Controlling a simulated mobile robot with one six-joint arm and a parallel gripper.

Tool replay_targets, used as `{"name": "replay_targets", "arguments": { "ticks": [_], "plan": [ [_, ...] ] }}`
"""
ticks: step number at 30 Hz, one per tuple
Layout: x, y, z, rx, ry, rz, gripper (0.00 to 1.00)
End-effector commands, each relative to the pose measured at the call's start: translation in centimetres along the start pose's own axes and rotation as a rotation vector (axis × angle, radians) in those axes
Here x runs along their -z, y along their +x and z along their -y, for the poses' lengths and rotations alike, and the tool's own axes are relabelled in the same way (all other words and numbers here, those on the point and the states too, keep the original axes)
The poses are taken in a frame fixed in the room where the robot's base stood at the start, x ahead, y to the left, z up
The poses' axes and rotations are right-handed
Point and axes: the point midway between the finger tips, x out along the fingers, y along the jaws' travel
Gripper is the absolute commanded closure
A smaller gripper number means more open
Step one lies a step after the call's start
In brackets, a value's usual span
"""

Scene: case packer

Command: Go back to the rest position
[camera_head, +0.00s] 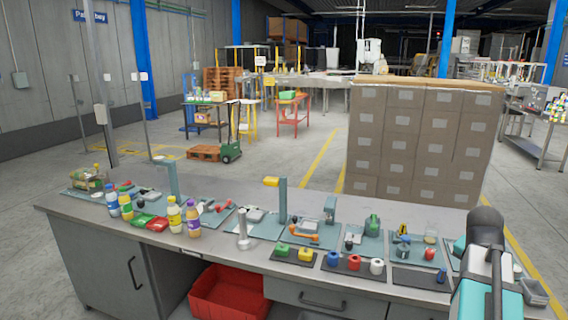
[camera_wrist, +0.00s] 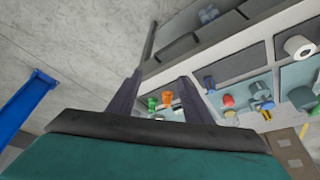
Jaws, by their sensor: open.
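My gripper (camera_wrist: 158,90) shows in the wrist view as two dark fingers spread apart above its teal and black body. It is open, with nothing held between the fingers. Behind the gap, small green and orange things lie on the bench, apart from the fingers as far as I can tell. In the head view my grey and teal arm stands at the lower right, over the right end of the workbench (camera_head: 215,252). The fingers cannot be made out in that view.
Bottles (camera_head: 193,218) and small coloured parts cover the bench top. A red bin (camera_head: 222,300) sits under it. A tall stack of cardboard boxes (camera_head: 420,145) stands behind the bench at right.

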Motion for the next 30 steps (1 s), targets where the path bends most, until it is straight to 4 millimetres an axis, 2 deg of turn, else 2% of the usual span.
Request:
{"name": "replay_targets", "arguments": {
  "ticks": [8, 14, 20, 30],
  "plan": [
    [-2.4, 2.0, 2.0, -0.008, -0.046, 0.037, 0.54],
    [-4.9, 4.2, 3.5, -0.021, -0.089, 0.076, 0.54],
    [-9.2, 7.6, 5.5, -0.044, -0.155, 0.138, 0.54],
    [-17.8, 13.3, 7.8, -0.088, -0.272, 0.249, 0.54]
  ]
}}
